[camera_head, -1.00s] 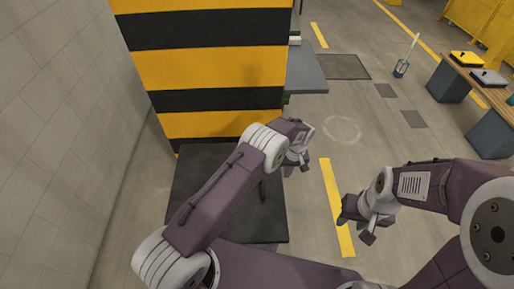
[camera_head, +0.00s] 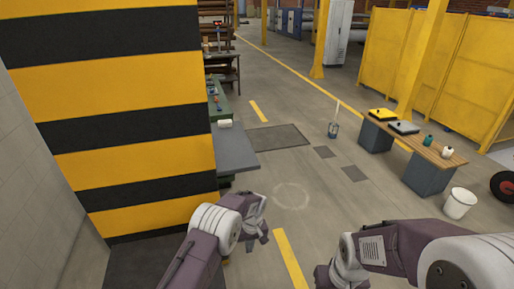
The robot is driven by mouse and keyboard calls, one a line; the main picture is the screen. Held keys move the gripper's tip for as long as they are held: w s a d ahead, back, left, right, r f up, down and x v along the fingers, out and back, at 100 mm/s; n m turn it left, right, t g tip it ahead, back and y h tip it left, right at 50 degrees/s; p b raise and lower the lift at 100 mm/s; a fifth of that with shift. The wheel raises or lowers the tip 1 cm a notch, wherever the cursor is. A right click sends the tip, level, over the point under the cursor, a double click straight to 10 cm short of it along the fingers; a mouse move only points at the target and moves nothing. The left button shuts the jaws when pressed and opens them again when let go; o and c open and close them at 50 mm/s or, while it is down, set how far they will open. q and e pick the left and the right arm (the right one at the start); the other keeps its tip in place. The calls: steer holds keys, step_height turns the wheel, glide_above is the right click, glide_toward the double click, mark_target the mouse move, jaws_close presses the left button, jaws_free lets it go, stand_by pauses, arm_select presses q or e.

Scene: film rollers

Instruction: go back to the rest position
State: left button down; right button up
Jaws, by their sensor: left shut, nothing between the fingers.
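My left gripper (camera_head: 258,230) is at the bottom centre of the head view, in front of the striped column and above the floor. It is shut and holds nothing. My right arm (camera_head: 395,250) comes in from the lower right. Its gripper is at the bottom edge of the view, mostly cut off, and I cannot tell whether its fingers are open. Both arms are clear of any object.
A yellow-black striped column (camera_head: 115,120) stands close at the left, with a grey table (camera_head: 234,148) behind it. A wooden bench (camera_head: 428,150) with several items and a white bucket (camera_head: 459,204) are at the right.

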arm_select(q)
steer(key=w+a+r+n+t, duration=0.1)
steer(key=w+a+r, duration=0.1)
steer(key=r, duration=0.4)
steer(key=w+a+r+t, duration=0.1)
steer(key=w+a+r, duration=0.15)
steer(key=r, duration=0.35)
steer(key=s+a+r+n, duration=0.1)
steer(key=s+a+r, duration=0.4)
steer(key=s+r, duration=0.15)
steer(key=s+a+f+m, duration=0.1)
steer(key=s+a+m, duration=0.1)
steer(key=s, duration=0.9)
steer(key=s+a+f+m+g+h, duration=0.1)
steer(key=s+a+m, duration=0.1)
steer(key=s, duration=0.8)
steer(key=shift+s+f+m, duration=0.25)
steer(key=shift+s+m, duration=0.1)
steer(key=shift+m, duration=0.25)
steer(key=shift+s, duration=0.1)
